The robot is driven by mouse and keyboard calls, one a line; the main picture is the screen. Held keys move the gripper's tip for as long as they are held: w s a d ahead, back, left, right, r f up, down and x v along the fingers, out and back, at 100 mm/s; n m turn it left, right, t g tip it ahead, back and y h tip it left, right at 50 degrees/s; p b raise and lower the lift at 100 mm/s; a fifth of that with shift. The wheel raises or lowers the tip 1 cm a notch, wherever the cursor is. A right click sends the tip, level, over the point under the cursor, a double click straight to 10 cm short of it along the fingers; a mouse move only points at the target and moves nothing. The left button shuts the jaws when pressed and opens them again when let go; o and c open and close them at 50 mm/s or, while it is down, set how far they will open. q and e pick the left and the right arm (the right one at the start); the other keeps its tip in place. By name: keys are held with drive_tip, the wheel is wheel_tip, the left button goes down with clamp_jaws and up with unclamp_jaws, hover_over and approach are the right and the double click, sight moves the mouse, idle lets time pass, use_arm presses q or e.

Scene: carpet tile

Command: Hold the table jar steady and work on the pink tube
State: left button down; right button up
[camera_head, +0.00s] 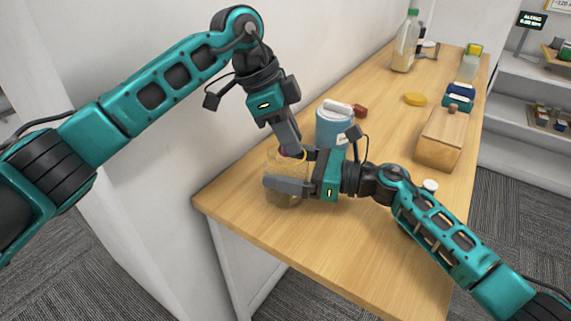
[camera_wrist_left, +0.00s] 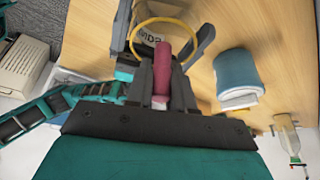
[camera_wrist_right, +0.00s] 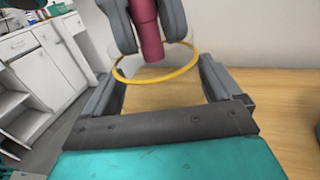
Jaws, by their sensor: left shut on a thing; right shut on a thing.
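The table jar (camera_head: 284,201) is clear with a yellow rim and stands near the table's near left corner. My right gripper (camera_head: 283,178) is shut on the jar, its fingers on either side of it. The yellow rim shows as a ring in the right wrist view (camera_wrist_right: 153,82) and the left wrist view (camera_wrist_left: 143,22). My left gripper (camera_head: 289,150) points down over the jar mouth and is shut on the pink tube (camera_wrist_left: 162,68). The tube also shows in the right wrist view (camera_wrist_right: 150,38), its lower end at the ring. I cannot tell how deep it reaches.
A blue tub (camera_head: 334,127) with a white item on top stands just behind the jar. A wooden box (camera_head: 438,138), a yellow disc (camera_head: 415,99) and a bottle (camera_head: 405,48) are farther back. The wall (camera_head: 210,130) runs close along the left.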

use_arm(q)
wheel_tip(320, 180, down, 2)
drive_tip(key=shift+s+a+f, duration=0.1)
drive_tip(key=shift+a, duration=0.05)
use_arm(e)
drive_tip(key=shift+s+a+r, duration=0.15)
drive_tip(key=shift+s+a, duration=0.05)
use_arm(q)
drive_tip(key=c, duration=1.1)
unclamp_jaws()
drive_tip(key=shift+o, duration=0.5)
drive_tip(key=shift+r, duration=0.25)
drive_tip(key=shift+o, duration=0.4)
drive_tip(key=r, duration=1.1)
drive_tip(key=shift+d+r, duration=0.2)
drive_tip(key=shift+r, duration=0.15)
use_arm(e)
drive_tip(key=shift+w+d+f, duration=0.15)
drive_tip(key=shift+w+f, duration=0.05)
drive_tip(key=o, duration=0.9)
drive_tip(key=shift+c, duration=0.2)
drive_tip(key=shift+d, duration=0.1)
